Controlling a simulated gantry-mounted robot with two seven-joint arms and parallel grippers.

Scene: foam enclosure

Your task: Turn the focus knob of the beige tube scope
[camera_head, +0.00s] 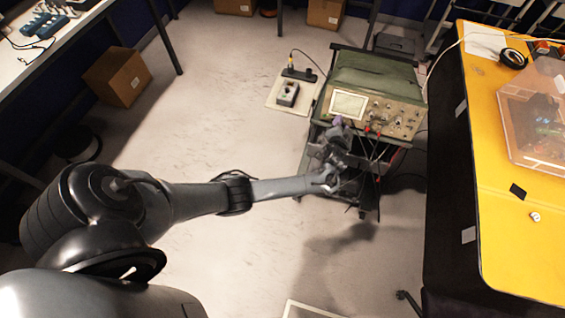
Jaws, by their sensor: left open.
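The beige tube scope (400,117) stands on a dark cart, with a green top, a pale screen at the left of its front panel and several knobs to the right. My left gripper (341,127) is open just in front of the panel, near the lower edge below the screen. It looks empty. Whether it touches the panel, and which knob is the focus knob, I cannot tell at this size. Red and dark leads hang from the panel's lower edge beside the gripper. My right gripper is not in view.
A yellow-topped bench (500,220) with a clear bin (535,130) stands to the right. A small handheld device (288,93) lies on a pale board left of the scope. A cardboard box (117,77) sits at the upper left. The floor in the middle is clear.

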